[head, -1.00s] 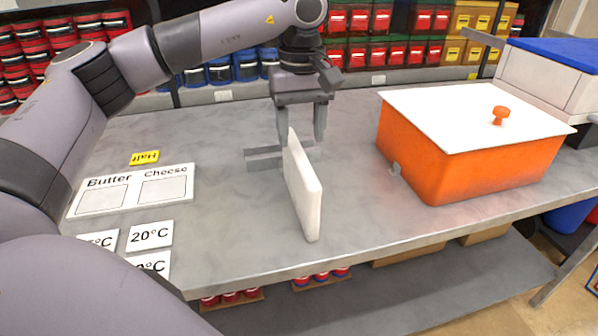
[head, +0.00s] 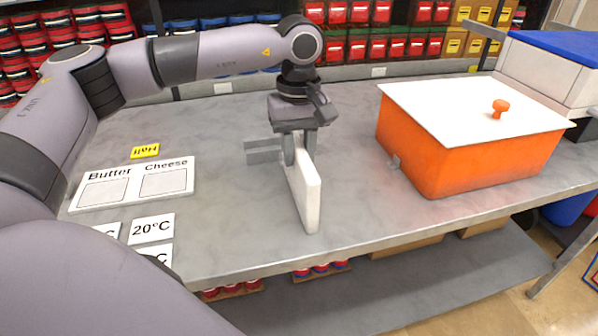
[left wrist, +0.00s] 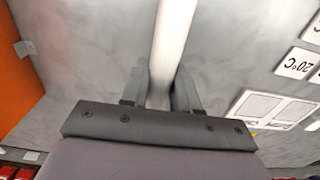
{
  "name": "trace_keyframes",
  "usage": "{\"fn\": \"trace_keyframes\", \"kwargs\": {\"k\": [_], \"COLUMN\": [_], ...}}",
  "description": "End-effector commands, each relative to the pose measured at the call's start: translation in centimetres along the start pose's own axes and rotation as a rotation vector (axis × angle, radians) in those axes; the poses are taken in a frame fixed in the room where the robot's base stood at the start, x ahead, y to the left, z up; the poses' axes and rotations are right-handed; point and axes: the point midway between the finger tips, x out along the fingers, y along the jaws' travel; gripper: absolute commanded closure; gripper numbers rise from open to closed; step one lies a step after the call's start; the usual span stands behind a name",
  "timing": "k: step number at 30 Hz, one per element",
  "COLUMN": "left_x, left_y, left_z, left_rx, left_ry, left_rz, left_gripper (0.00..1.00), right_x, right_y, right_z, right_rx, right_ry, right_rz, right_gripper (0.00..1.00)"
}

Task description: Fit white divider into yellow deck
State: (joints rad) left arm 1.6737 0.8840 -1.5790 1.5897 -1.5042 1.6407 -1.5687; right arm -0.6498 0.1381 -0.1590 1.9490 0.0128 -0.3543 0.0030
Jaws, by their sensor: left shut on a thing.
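The white divider (head: 305,192) is a thin upright panel on the grey table, its narrow edge facing me. My left gripper (head: 300,145) is over its far end and shut on it. In the left wrist view the divider (left wrist: 172,38) runs between the two fingers of the gripper (left wrist: 160,78). A grey bracket-like piece (head: 262,152) sits at the divider's far end, partly hidden by the gripper and divider. I cannot make out a yellow deck in these views. My right gripper is not in view.
An orange box (head: 455,160) with a white lid (head: 450,105) and orange knob (head: 500,108) stands to the right. A Butter/Cheese board (head: 133,186), a yellow tag (head: 145,151) and temperature cards (head: 151,229) lie to the left.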

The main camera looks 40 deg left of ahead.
Motion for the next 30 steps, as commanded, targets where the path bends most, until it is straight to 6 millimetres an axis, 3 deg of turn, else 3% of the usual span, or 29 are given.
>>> {"fn": "trace_keyframes", "kwargs": {"k": [8, 14, 17, 27, 30], "left_x": [-0.6, -2.9, -5.1, -15.1, -17.5], "left_y": [0.1, 0.1, 0.2, 0.1, 0.1], "left_z": [0.0, 0.0, 0.0, 0.1, 0.0], "left_rx": [0.0, 0.001, 0.001, 0.003, 0.001], "left_ry": [0.001, 0.002, 0.003, 0.001, 0.003], "left_rz": [0.003, 0.006, 0.007, 0.005, 0.004], "left_gripper": [1.0, 1.0, 1.0, 1.0, 1.0], "right_x": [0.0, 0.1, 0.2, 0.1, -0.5], "right_y": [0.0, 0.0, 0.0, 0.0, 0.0], "right_z": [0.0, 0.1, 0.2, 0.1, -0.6], "right_rx": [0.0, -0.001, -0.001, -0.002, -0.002], "right_ry": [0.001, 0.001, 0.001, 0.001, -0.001], "right_rz": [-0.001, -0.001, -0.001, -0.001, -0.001], "right_gripper": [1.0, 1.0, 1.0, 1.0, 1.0]}}
